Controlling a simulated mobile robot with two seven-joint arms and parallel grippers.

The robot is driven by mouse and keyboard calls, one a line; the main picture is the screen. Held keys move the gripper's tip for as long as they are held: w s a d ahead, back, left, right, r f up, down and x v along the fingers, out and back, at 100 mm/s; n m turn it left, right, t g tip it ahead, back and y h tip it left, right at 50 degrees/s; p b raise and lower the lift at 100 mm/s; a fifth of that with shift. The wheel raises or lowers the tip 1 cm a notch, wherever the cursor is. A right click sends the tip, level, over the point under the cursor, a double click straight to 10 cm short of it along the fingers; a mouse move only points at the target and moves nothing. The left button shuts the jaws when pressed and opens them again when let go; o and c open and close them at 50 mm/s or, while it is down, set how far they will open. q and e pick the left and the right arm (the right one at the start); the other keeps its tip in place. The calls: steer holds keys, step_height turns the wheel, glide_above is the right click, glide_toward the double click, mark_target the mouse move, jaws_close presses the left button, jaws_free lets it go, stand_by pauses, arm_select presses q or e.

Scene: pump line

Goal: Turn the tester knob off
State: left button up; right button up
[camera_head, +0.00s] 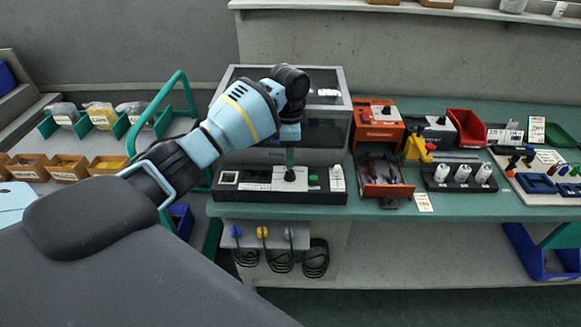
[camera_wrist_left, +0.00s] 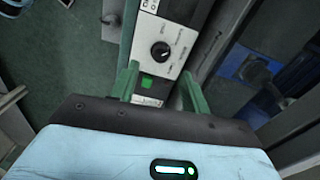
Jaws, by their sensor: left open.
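The tester (camera_head: 256,196) is a low black box with a pale panel, at the front edge of the green bench. Its black round knob (camera_head: 290,174) shows just below my left gripper (camera_head: 290,156). In the left wrist view the knob (camera_wrist_left: 160,50) sits on the white panel, with a light pointer mark and labels too small to read. A green button (camera_wrist_left: 147,82) lies beside it. My left gripper (camera_wrist_left: 159,80) is open, with green fingers apart and nothing between them; the knob lies just beyond the fingertips. My right gripper is in neither view.
A clear-sided chamber (camera_head: 326,82) stands right behind the tester. An orange-red unit (camera_head: 385,178) and a black stand with white cylinders (camera_head: 459,180) are to the right. Cables with coloured plugs (camera_head: 262,233) hang below the bench edge. A green-framed trolley (camera_head: 178,84) is at left.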

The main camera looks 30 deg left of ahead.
mark_target(290, 172)
arm_select(q)
step_height(290, 172, down, 6)
steer(key=shift+w+f, duration=0.1)
steer(key=shift+f, duration=0.1)
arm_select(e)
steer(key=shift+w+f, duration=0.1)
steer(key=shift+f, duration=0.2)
